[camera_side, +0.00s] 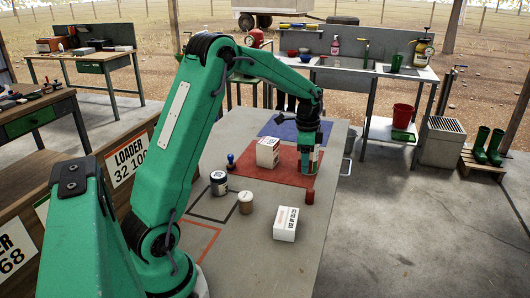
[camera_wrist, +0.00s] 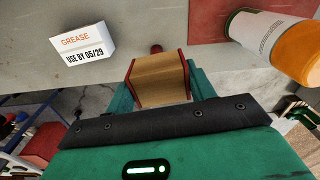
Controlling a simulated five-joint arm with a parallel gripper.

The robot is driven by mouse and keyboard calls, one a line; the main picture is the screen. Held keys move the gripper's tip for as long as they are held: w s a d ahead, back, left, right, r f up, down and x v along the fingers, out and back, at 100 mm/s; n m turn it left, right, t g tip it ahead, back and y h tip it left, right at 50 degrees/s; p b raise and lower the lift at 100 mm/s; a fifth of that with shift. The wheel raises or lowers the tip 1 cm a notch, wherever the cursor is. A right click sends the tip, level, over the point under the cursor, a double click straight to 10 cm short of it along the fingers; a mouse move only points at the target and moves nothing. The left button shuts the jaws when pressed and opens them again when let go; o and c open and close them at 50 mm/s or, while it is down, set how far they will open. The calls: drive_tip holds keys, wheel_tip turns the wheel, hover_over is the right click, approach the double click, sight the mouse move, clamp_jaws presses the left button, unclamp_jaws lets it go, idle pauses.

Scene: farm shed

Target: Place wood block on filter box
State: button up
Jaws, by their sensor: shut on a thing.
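The wood block (camera_wrist: 160,80) is tan with red edges in the wrist view, and my gripper (camera_wrist: 161,88) is shut on it. A white carton (camera_side: 268,152), which looks like the filter box, stands upright on the red mat to the left of my gripper. Its print is too small to read. I cannot pick it out in the wrist view.
A white grease box (camera_side: 286,224) also shows in the wrist view (camera_wrist: 83,44). A red cylinder (camera_side: 309,196) stands near my gripper. An orange-capped bottle (camera_wrist: 275,45) is close at right.

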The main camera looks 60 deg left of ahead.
drive_tip(key=w+a+r+m, duration=0.1)
drive_tip(key=w+a+r, duration=0.1)
drive_tip(key=a+r, duration=0.7)
drive_tip(key=shift+w+a+m, duration=0.2)
drive_tip(key=shift+a+m, duration=0.1)
drive_tip(key=shift+a, duration=1.95)
drive_tip(key=shift+a+f, duration=0.1)
hover_over(268, 141)
wheel_tip(268, 141, down, 7)
drive_tip(key=shift+a, duration=0.1)
drive_tip(key=shift+f, duration=2)
drive_tip(key=o, duration=0.6)
drive_tip(key=shift+f, duration=0.15)
drive_tip(key=shift+c, duration=0.2)
drive_tip(key=o, duration=0.4)
drive_tip(key=shift+o, duration=0.2)
